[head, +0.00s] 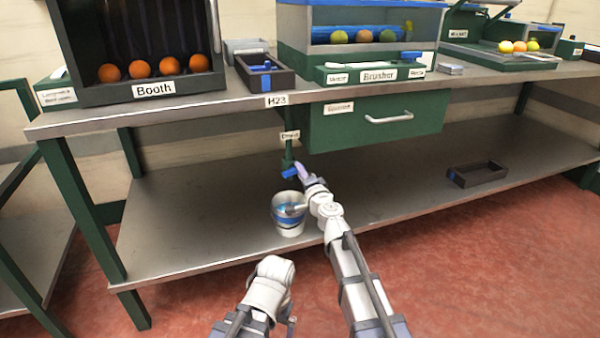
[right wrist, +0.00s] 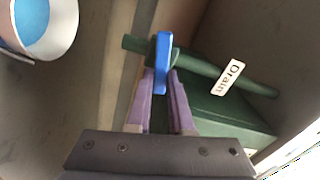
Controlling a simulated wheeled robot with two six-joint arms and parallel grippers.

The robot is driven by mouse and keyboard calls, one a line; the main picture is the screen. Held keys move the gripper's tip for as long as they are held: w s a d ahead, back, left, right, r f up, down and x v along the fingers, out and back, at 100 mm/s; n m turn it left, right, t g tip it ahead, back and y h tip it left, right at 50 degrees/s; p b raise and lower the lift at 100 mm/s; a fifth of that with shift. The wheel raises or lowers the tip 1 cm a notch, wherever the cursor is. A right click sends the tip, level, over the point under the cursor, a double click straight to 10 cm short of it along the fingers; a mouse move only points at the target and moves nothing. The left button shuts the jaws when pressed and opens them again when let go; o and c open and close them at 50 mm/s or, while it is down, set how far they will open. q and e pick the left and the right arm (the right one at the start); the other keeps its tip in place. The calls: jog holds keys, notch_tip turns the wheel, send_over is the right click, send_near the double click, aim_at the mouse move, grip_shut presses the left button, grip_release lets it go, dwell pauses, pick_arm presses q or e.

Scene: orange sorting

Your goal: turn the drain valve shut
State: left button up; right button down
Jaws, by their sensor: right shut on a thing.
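The drain valve's blue handle (head: 289,173) sits low on a green pipe (head: 288,153) under the bench, below a "Drain" label (head: 290,135). My right gripper (head: 300,170) reaches it from the front right. In the right wrist view, the purple fingers of my right gripper (right wrist: 162,78) are shut on the blue handle (right wrist: 163,52), which lies across the green pipe (right wrist: 200,65). The fingers hide part of the handle's lower end. My left arm shows at the bottom of the head view, but its gripper fingers do not show.
A bucket (head: 289,226) with blue inside stands on the lower shelf (head: 190,215), close to my right forearm. A green drawer (head: 375,120) hangs right of the pipe. A dark tray (head: 478,174) lies farther right on the shelf. The shelf between is clear.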

jog(key=shift+f+m, duration=0.2)
jog(key=shift+m, duration=1.1)
jog(key=c, duration=0.8)
grip_release()
jog(key=v, duration=0.8)
